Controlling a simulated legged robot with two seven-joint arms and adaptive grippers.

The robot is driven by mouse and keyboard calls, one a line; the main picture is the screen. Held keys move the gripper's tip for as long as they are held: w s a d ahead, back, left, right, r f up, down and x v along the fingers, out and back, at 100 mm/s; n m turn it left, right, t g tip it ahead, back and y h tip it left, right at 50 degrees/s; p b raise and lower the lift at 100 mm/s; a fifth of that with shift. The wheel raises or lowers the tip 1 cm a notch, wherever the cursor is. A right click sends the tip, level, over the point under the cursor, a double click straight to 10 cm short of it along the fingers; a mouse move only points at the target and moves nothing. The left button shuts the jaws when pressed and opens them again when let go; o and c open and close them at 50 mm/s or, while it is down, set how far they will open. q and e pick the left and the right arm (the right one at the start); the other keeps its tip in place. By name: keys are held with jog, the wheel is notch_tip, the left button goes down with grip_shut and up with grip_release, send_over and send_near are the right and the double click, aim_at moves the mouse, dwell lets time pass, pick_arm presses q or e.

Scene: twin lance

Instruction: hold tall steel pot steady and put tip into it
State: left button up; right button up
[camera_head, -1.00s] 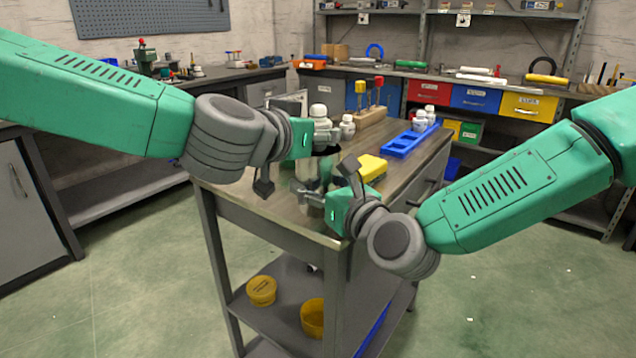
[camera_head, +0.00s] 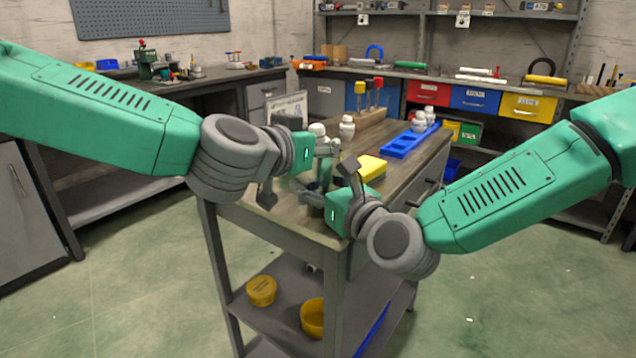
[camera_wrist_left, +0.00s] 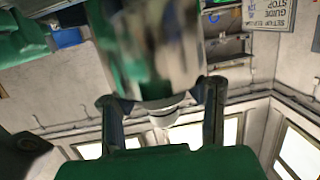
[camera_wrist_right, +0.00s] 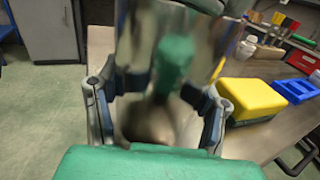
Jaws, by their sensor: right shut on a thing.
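The tall steel pot stands between my right gripper's fingers in the right wrist view (camera_wrist_right: 160,110), its shiny wall reflecting green. In the left wrist view the pot (camera_wrist_left: 165,50) is blurred and upside down. My right gripper (camera_head: 318,190) is shut on the pot, low on its side. My left gripper (camera_head: 326,148) is above, at the pot's mouth. A white rounded piece (camera_wrist_left: 163,117), probably the tip, shows at the pot's rim between the left fingers. These stand wide apart with gaps beside it. Its white top (camera_head: 317,129) shows just above the left gripper; its lower part is hidden.
A yellow sponge-like block (camera_head: 370,168) lies close right of the pot. A white bottle (camera_head: 347,127), a wooden block with upright tools (camera_head: 370,115) and a blue tray (camera_head: 408,141) stand farther back. Yellow containers (camera_head: 262,291) are on the lower shelf.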

pick_arm(q)
jog(key=shift+s+f+g, duration=0.2)
jog(key=shift+f+g, duration=0.1)
jog(key=shift+f, duration=0.7)
pick_arm(e)
jog(key=shift+a+r, duration=0.1)
jog(key=shift+r, duration=0.15)
pick_arm(q)
jog(key=shift+s+r, duration=0.1)
jog(key=shift+s, duration=0.1)
pick_arm(e)
jog(key=shift+w+f, duration=0.1)
jog(key=shift+f, duration=0.05)
pick_arm(q)
jog(key=r+v, duration=0.1)
jog(key=v, duration=1)
jog(key=shift+r, duration=0.2)
pick_arm(e)
jog(key=o, duration=1.3)
pick_arm(q)
jog(key=shift+a+r, duration=0.1)
pick_arm(e)
jog(key=shift+f, duration=0.1)
